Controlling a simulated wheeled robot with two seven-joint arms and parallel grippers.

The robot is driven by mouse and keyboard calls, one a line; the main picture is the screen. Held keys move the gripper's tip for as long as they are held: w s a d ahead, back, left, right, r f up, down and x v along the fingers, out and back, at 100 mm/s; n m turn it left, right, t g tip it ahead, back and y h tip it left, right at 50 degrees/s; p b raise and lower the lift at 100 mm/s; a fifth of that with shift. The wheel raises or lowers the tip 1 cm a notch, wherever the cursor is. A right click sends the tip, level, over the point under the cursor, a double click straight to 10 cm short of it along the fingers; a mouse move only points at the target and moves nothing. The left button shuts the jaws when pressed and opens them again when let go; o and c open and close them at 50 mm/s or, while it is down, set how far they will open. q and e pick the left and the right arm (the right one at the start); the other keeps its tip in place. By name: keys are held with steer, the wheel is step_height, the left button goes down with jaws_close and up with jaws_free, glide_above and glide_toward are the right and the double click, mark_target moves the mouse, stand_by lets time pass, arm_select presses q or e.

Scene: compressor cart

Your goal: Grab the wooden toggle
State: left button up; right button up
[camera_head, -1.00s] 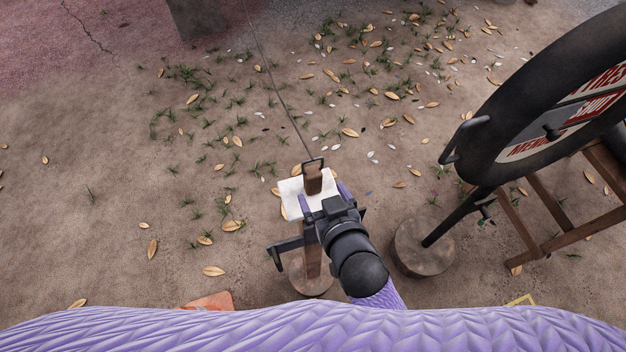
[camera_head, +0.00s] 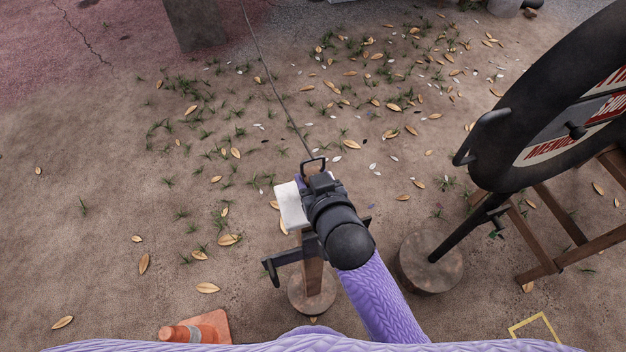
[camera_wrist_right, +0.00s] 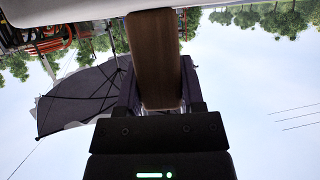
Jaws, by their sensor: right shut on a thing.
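The wooden toggle (camera_wrist_right: 154,45) shows in the right wrist view as a brown, rounded bar between the two fingers of my right gripper (camera_wrist_right: 157,95). The fingers are shut on it from both sides. In the head view my right gripper (camera_head: 308,183) is at the top of a post and hides most or all of the toggle. A dark metal loop (camera_head: 313,166) on a thin cord (camera_head: 275,90) shows just beyond the gripper. My left gripper is not in view.
A pale pad (camera_head: 291,205) tops the wooden post, which stands on a round base (camera_head: 312,295) with a dark side bracket (camera_head: 283,262). A large black wheel (camera_head: 520,110) with a sign and wooden frame stands right. An orange cone (camera_head: 200,328) lies at front left. Leafy ground is open.

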jaws_close()
